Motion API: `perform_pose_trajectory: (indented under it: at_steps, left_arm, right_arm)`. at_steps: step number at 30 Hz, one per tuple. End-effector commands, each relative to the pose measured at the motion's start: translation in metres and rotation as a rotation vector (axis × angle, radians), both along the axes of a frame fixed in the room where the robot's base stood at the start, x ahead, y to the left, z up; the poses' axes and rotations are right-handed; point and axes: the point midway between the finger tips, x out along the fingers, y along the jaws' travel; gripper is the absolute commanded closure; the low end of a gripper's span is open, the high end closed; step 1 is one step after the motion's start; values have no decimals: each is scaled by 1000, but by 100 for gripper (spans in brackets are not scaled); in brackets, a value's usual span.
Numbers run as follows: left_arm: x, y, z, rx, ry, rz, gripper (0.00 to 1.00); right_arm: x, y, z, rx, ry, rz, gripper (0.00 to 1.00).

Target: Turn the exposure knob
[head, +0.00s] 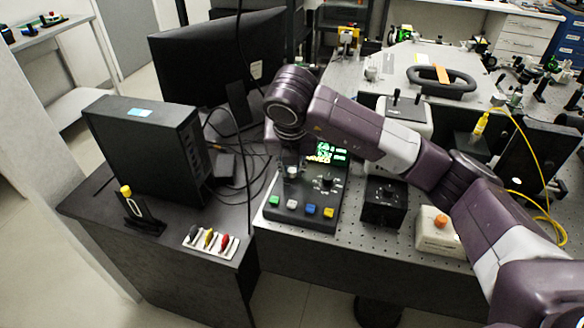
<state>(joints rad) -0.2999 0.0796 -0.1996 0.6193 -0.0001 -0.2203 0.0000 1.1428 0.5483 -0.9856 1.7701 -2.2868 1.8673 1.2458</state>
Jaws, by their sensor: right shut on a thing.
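The black control box (300,222) stands on the perforated bench top, with a lit green display (331,149) and a row of green, white, blue and yellow buttons along its front. My right arm reaches in from the right, and its dark gripper (291,168) points down over the left part of the box. It is shut on the knob there, which the gripper mostly hides; I cannot read its label or its angle. Another dark knob (327,182) shows uncovered to the right of the gripper. My left gripper is out of view.
A black box with a dial (384,203) and a white box with an orange button (438,231) stand right of the control box. A computer tower (145,150), a monitor (215,60) and loose cables are at the left. My right forearm passes above the bench equipment.

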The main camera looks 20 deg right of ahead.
Motion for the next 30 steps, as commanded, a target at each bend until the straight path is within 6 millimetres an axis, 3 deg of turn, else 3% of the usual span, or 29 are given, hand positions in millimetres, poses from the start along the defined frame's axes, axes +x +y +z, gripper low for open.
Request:
perform_pose_trajectory:
  at_steps: [3,4,9,20,30]
  left_arm:
    - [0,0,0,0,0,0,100]
    - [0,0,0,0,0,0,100]
    - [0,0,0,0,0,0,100]
    - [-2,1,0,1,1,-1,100]
    - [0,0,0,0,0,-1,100]
  right_arm:
    - [1,0,3,1,-6,0,100]
    - [1,0,3,1,-6,0,83]
    - [1,0,2,1,-3,1,67]
    - [-2,1,8,2,-4,2,67]
    - [-26,10,74,0,-9,3,67]
